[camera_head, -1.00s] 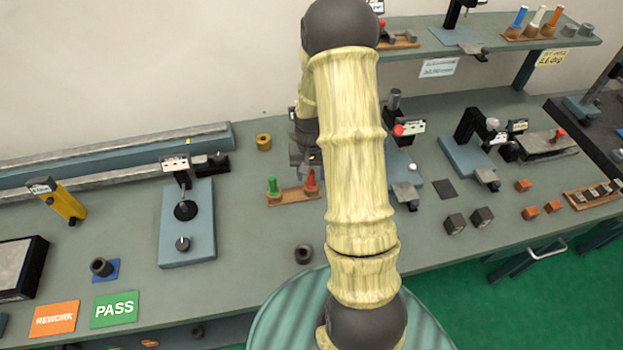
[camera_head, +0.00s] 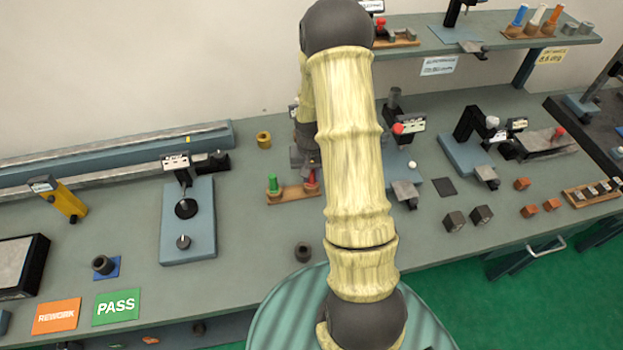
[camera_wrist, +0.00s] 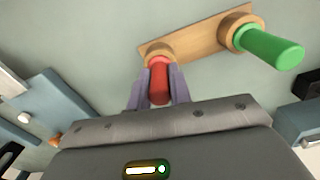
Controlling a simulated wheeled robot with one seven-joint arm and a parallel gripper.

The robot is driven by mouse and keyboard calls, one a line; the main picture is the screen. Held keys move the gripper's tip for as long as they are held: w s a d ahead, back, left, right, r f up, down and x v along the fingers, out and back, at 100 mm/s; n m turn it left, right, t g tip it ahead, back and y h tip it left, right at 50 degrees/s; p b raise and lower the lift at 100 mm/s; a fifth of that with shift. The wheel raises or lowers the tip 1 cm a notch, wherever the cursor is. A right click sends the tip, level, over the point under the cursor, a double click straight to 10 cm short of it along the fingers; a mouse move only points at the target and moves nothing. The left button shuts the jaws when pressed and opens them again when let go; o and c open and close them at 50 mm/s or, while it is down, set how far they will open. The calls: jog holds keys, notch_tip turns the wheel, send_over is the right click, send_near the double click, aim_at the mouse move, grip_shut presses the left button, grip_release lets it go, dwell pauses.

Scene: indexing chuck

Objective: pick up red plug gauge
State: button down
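The red plug gauge (camera_wrist: 159,80) stands in the wooden holder (camera_wrist: 190,39), and it also shows in the head view (camera_head: 311,182), partly behind my arm. My gripper (camera_wrist: 160,92) has one finger on each side of the red handle. The fingers look close to it, but I cannot tell whether they press on it. The green plug gauge (camera_wrist: 272,49) stands in the same holder, to the right of the red one in the wrist view and to the left (camera_head: 273,184) in the head view.
A blue-grey gauge stand (camera_head: 188,225) is left of the holder. A dark ring (camera_head: 303,253) lies in front of it and a brass ring (camera_head: 263,141) behind it. Another blue-grey fixture (camera_head: 402,190) is to the right. Bench around the holder's front is mostly clear.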

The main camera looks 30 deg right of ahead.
notch_tip(320, 180, up, 10)
jog(key=shift+r+b, duration=0.1)
jog(key=shift+b, duration=0.85)
dwell(0.4)
